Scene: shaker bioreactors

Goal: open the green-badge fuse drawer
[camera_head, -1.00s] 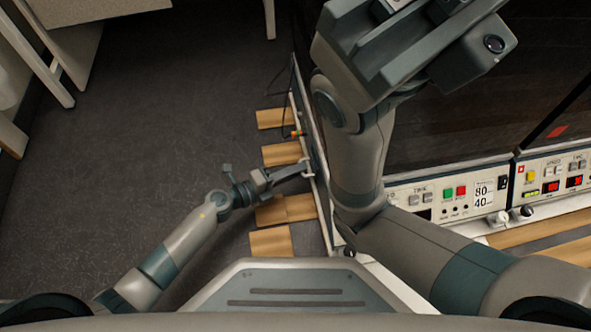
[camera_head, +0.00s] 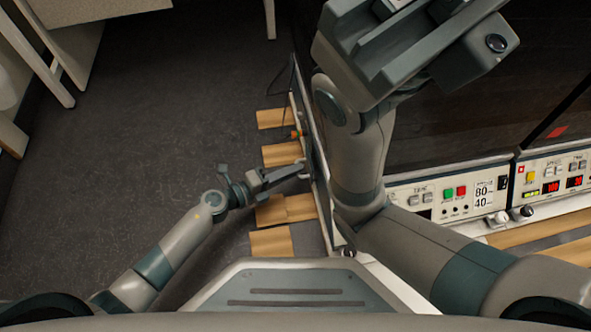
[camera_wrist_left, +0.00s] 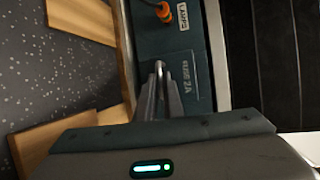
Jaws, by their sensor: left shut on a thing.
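The fuse drawer (camera_wrist_left: 190,82) is a dark teal front marked FUSE 2A on the side panel of a bioreactor in the left wrist view. No green badge can be made out on it. My left gripper (camera_wrist_left: 160,88) is shut on the slim metal drawer handle (camera_wrist_left: 159,68). In the head view, my left gripper (camera_head: 302,168) reaches the side of the bioreactor from the left. How far the drawer stands out cannot be told. My right gripper (camera_head: 385,45) is raised over the bioreactor, and its jaw opening is unclear.
An orange connector (camera_wrist_left: 164,13) with a cable sits by a LAMPS label just above the drawer. Wooden slats (camera_head: 283,155) lie beside the bioreactor. Control panels (camera_head: 450,195) line its front at right. The dark floor (camera_head: 150,130) at left is clear.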

